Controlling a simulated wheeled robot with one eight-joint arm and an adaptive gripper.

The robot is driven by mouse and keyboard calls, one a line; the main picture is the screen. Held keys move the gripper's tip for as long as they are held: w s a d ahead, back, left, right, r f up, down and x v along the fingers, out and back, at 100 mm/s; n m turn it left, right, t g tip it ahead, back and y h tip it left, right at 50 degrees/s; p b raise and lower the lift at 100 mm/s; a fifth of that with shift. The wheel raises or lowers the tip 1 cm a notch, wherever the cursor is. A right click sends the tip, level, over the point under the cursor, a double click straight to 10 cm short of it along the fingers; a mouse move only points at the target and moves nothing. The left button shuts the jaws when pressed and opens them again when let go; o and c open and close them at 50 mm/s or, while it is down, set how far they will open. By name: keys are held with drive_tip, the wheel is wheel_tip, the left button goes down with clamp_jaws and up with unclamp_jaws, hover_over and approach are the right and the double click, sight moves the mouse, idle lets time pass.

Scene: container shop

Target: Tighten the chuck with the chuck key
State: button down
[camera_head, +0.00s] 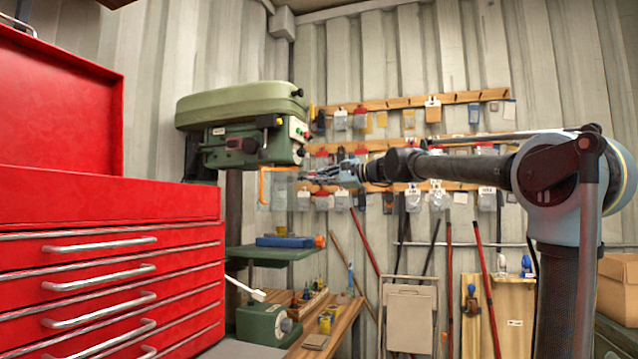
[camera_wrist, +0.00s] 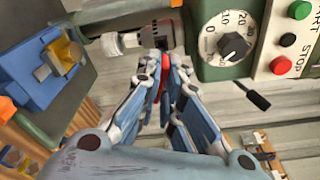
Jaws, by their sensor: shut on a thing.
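The green drill press (camera_head: 235,125) stands left of my gripper. Its silver chuck (camera_wrist: 130,40) shows in the wrist view, just beyond my fingertips. My gripper (camera_head: 318,178) reaches in from the right, below the press head; it also shows in the wrist view (camera_wrist: 164,68). The fingers are closed on a small red piece (camera_wrist: 165,66), which looks like part of the chuck key. The rest of the key is hidden by the fingers and the chuck. I cannot tell whether the key sits in the chuck.
The press's dial (camera_wrist: 233,45) and lever are close to the right of the fingers. A blue vise (camera_wrist: 45,70) sits on the press table (camera_head: 275,252) below. A red tool cabinet (camera_head: 110,210) stands at the left. Tool racks (camera_head: 410,103) hang on the wall behind.

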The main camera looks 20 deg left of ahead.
drive_tip(key=w+v, duration=0.1)
drive_tip(key=v, duration=0.5)
drive_tip(key=shift+s+d+f, duration=0.15)
drive_tip(key=shift+s+d, duration=0.05)
drive_tip(key=shift+d, duration=0.3)
drive_tip(key=shift+w+f, duration=0.1)
